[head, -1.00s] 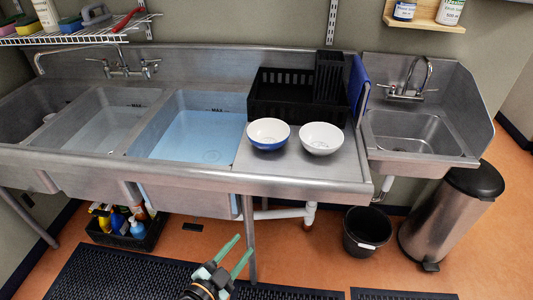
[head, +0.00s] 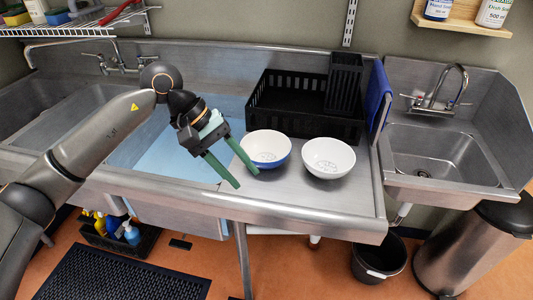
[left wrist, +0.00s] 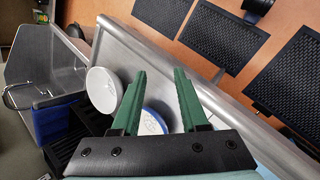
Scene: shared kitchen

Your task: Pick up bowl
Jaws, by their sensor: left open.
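A bowl with a blue outside and white inside (head: 266,147) stands upright on the steel drainboard, just right of the filled basin. A white bowl (head: 328,158) stands close to its right. My left gripper (head: 247,178) is open and empty, its green fingers just in front of and left of the blue bowl. In the left wrist view the blue bowl (left wrist: 152,122) shows partly between the fingers, its lower part hidden by the gripper. The white bowl (left wrist: 104,88) is left of the fingers there. My right gripper is not in view.
A black dish rack (head: 300,122) stands behind the bowls, with a blue cloth (head: 377,95) beside it. A basin with blue water (head: 165,150) is left of the bowls. A small hand sink (head: 440,150) is at the right. The drainboard's front strip is clear.

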